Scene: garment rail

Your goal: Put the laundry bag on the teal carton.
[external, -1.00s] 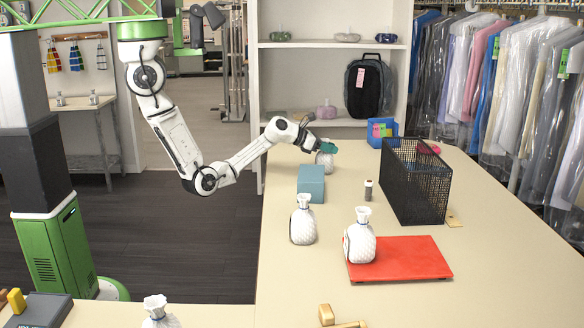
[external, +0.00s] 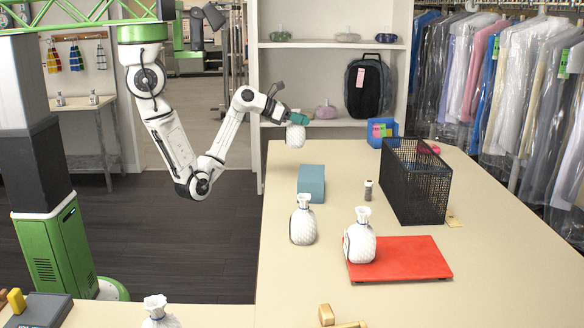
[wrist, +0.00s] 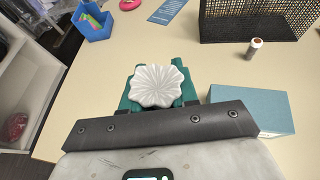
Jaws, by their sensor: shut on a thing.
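My gripper (external: 297,119) is shut on a white laundry bag (external: 296,137) and holds it in the air above the far left part of the table. In the wrist view the bag's pleated top (wrist: 156,86) shows between the green fingers; its lower body is hidden there. The teal carton (external: 311,183) stands on the table, nearer the camera than the held bag and slightly right of it. The carton also shows right of my gripper in the wrist view (wrist: 252,105). Its top is bare.
A small capped bottle (external: 368,190) and a black mesh basket (external: 424,190) are to the right. A blue bin (external: 378,140) stands at the back.

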